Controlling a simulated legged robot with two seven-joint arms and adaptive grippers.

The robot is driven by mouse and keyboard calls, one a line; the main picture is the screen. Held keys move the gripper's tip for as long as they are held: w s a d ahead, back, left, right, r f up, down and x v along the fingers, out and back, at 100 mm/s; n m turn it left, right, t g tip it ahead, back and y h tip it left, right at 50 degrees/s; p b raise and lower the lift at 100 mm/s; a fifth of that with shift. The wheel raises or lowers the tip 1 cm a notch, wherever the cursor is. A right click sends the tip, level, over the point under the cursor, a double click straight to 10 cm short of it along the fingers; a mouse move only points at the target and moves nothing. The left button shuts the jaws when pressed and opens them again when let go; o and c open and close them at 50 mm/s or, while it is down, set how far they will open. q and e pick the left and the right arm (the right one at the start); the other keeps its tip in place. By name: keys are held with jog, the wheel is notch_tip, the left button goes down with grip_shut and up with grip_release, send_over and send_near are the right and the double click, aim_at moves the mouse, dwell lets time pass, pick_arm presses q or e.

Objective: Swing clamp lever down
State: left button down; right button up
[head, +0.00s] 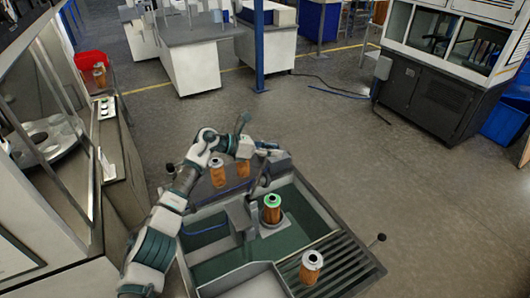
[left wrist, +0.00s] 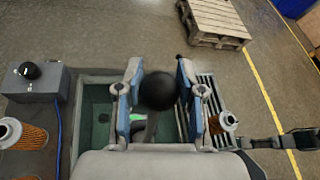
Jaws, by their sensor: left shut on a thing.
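The clamp (head: 240,216) is a grey block in the green-floored basin, beside an orange filter cartridge (head: 272,212) with a green top ring. Its dark lever (head: 260,182) stands raised, slanting up to my left gripper (head: 262,150). In the left wrist view, my left gripper (left wrist: 157,92) is shut on the lever's black ball knob (left wrist: 158,90), with a finger on each side. The lever's shaft runs down below the knob, and part of the green ring (left wrist: 137,117) shows behind it. A dark jointed shape at the right of that view may be my right gripper (left wrist: 287,139); its jaws are unclear.
Another cartridge (head: 311,267) stands on the slatted rack (head: 345,262) at right. More cartridges (head: 218,174) stand at the basin's back left, close to my left arm. A small ball-ended rod (head: 379,239) sticks out at the right edge. Open floor lies beyond.

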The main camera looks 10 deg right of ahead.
pick_arm(q)
jog(key=shift+w+d+f, duration=0.15)
jog(key=shift+w, duration=0.1)
pick_arm(e)
jog(key=shift+w+r, duration=0.1)
jog(key=shift+w, duration=0.15)
pick_arm(q)
jog(key=shift+f, duration=0.1)
jog(key=c, duration=1)
grip_release()
jog(key=shift+o, duration=1.4)
jog(key=shift+w+f, duration=0.1)
jog(key=shift+w, duration=0.1)
pick_arm(e)
jog(key=shift+w, duration=0.15)
pick_arm(q)
jog(key=shift+a, duration=0.2)
jog(key=v, duration=1.1)
jog(key=shift+a, duration=0.4)
